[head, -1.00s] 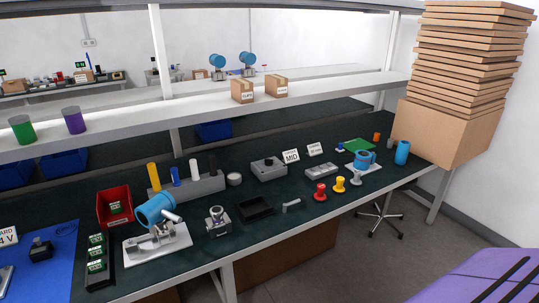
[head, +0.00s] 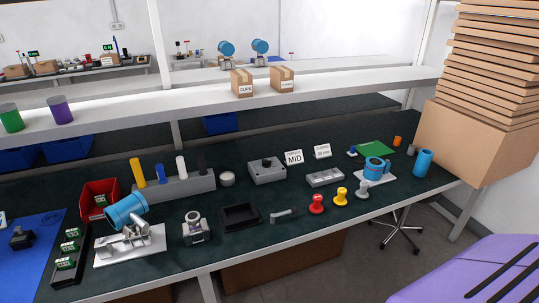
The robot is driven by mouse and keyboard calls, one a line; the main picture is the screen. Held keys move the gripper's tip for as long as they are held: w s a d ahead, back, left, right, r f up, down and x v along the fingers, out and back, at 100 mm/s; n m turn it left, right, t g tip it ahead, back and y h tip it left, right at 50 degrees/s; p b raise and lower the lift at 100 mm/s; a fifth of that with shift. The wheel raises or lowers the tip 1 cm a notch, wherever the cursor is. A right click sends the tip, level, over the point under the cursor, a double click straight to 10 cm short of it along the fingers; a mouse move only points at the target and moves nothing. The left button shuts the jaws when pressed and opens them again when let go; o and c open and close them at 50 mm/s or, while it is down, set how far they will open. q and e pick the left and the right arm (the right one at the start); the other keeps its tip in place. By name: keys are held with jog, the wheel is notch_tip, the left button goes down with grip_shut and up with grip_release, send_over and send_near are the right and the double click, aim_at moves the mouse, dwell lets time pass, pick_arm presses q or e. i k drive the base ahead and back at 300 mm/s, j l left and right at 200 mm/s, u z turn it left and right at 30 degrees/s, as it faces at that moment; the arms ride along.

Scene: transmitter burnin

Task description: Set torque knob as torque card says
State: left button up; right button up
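A white card (head: 293,158) on the bench reads "MID" in large letters, with smaller print above it that I cannot make out. A grey box with a dark knob (head: 267,163) on its top stands just in front of and left of that card. The knob is small here and I cannot tell its setting. A second white card (head: 322,151) stands to the right, behind a flat grey block (head: 325,178). Neither of my grippers is in the head view.
A blue transmitter (head: 126,211) lies on a white stand at the left. A grey rack (head: 180,187) holds coloured cylinders. Red, yellow and grey knobs (head: 341,196) stand near the front edge. A shelf (head: 220,93) overhangs the back; boxes (head: 475,140) crowd the right end.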

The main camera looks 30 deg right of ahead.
aim_at(266, 163)
jog(key=l+u, duration=0.1)
jog(key=l, duration=0.45)
jog(key=l+u, duration=0.1)
jog(key=l, duration=0.45)
jog(key=l+u, duration=0.15)
jog(key=l, duration=0.4)
jog(key=k+l+u, duration=0.1)
jog(key=l, duration=0.45)
jog(key=k+l+u, duration=0.1)
jog(key=l, duration=0.45)
jog(key=k+l+u, duration=0.1)
jog(key=l, duration=0.4)
